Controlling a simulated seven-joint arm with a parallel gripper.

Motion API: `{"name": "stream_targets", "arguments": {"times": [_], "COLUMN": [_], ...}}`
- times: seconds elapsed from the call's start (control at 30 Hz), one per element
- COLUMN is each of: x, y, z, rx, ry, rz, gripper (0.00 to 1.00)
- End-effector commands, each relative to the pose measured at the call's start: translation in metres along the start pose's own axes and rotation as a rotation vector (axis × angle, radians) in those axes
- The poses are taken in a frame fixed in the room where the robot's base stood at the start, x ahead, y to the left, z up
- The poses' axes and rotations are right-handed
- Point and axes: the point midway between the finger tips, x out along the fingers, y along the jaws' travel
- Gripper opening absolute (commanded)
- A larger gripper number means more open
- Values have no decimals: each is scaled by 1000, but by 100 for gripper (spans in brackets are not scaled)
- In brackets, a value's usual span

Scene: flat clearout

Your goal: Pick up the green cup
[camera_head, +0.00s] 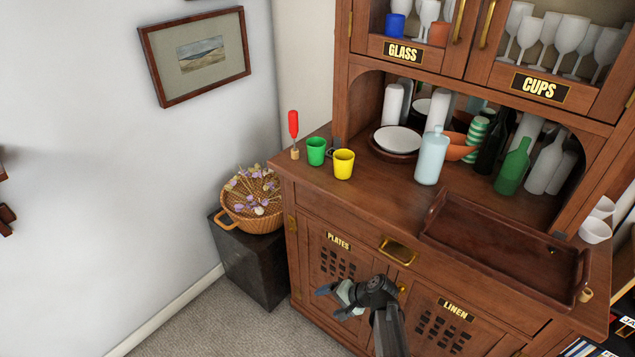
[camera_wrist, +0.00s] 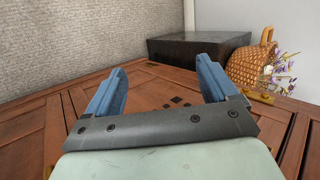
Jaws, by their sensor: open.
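The green cup (camera_head: 316,151) stands upright on the left end of the wooden cabinet's counter (camera_head: 380,193), just left of a yellow cup (camera_head: 343,164). My gripper (camera_head: 328,300) is in front of the cabinet's lower doors, well below the counter and the green cup. In the wrist view my gripper (camera_wrist: 163,88) is open, with two blue fingers apart and nothing between them. The green cup does not show in the wrist view.
A red-topped object (camera_head: 294,130) stands left of the green cup. A pale bottle (camera_head: 432,155), plates (camera_head: 397,139) and an empty-looking wooden tray (camera_head: 500,255) are further right. A flower basket (camera_head: 252,200) sits on a dark box (camera_head: 250,262) beside the cabinet.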

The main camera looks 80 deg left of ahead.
Motion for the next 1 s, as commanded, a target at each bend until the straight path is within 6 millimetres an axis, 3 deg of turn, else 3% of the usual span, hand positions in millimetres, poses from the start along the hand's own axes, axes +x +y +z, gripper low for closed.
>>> {"name": "stream_targets", "arguments": {"times": [0.03, 0.3, 0.6, 0.8, 1.0], "x": [4, -12, -40, -63, -91], "y": [-32, -142, -276, -354, -414], "z": [-9, -46, -67, -71, -75], "rx": [-29, -121, -213, -265, -325], "ry": [6, 83, 177, 235, 291], "rz": [-5, 17, 19, 18, 43], "gripper": [87, 87, 87, 87, 87]}}
